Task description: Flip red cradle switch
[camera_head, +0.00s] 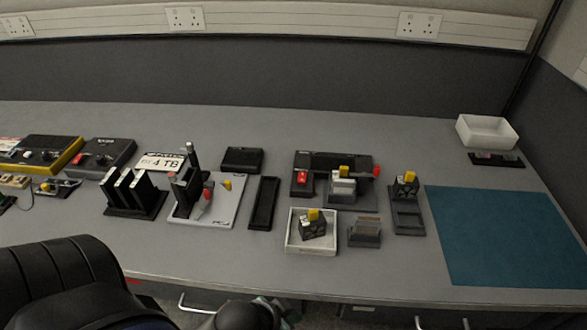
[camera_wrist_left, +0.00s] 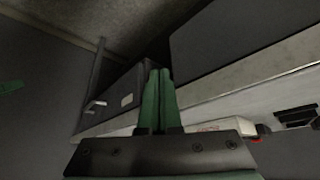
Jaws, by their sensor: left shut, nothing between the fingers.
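A red switch (camera_head: 302,177) sits at the left end of a black cradle unit (camera_head: 345,160) near the middle of the desk. A grey block with a yellow top (camera_head: 343,183) stands in the unit, and a red knob (camera_head: 376,170) sticks out at its right. My left gripper (camera_head: 280,312) is low at the bottom edge of the head view, in front of the desk and well apart from the switch. In the left wrist view its green fingers (camera_wrist_left: 159,85) are together and hold nothing. The switch cannot be made out there. My right gripper is not in view.
A white tray (camera_head: 290,248) with a yellow-topped block and a grey slotted holder (camera_head: 364,232) stand in front of the cradle unit. A black box with another red switch (camera_head: 81,159) is at the left. A blue mat (camera_head: 505,235) lies clear at the right.

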